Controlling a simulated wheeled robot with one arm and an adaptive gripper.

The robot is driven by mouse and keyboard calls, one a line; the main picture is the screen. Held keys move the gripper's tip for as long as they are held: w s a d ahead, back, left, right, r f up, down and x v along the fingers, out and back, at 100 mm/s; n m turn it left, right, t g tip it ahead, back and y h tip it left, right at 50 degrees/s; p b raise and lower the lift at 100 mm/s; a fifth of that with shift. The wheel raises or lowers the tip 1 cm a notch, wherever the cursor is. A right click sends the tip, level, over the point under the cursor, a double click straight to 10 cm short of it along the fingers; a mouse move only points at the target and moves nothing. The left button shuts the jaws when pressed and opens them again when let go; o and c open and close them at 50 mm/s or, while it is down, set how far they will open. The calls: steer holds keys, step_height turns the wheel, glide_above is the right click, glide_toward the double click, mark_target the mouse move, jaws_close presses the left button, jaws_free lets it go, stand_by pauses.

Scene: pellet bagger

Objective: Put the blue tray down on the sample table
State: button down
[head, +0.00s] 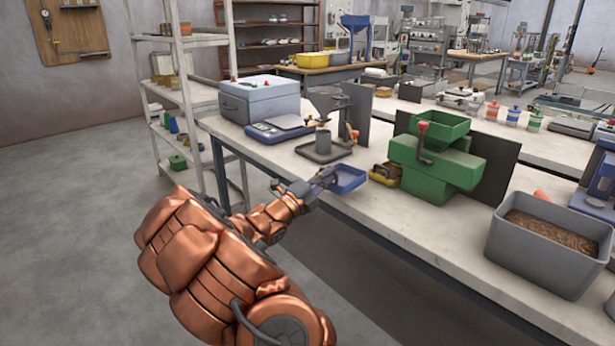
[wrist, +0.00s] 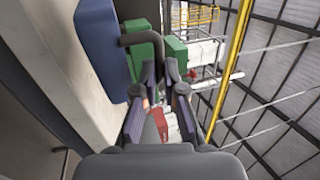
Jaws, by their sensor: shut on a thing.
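The blue tray (head: 348,181) shows in the head view at the front edge of the pale-topped table (head: 372,213). I cannot tell whether it touches the top or hangs just above it. My gripper (head: 326,178) is at the tray's left side, shut on it. In the wrist view the blue tray (wrist: 98,48) is at the upper left, and a dark bent bar runs from it to between the fingers of my gripper (wrist: 166,75). The pale table top (wrist: 70,70) shows to its left. The tray's inside is mostly hidden in the wrist view.
A green machine (head: 437,160) with a crank and a small yellow tray (head: 384,174) stand right of the tray. A grey tester (head: 324,145) and a blue scale (head: 278,130) stand behind it. A grey pellet bin (head: 550,245) is farther right. Bare table lies between.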

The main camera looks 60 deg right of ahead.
steer(key=w+d+f, duration=0.2)
steer(key=w, duration=0.3)
steer(key=w+d+f, duration=0.2)
steer(key=w+d, duration=0.1)
steer(key=w, duration=0.2)
steer(key=shift+f, duration=0.25)
steer(key=c, duration=1.3)
jaws_free()
steer(key=shift+w+d, duration=0.1)
steer(key=shift+o, duration=0.2)
steer(key=v, duration=1.2)
steer(key=shift+r, duration=0.1)
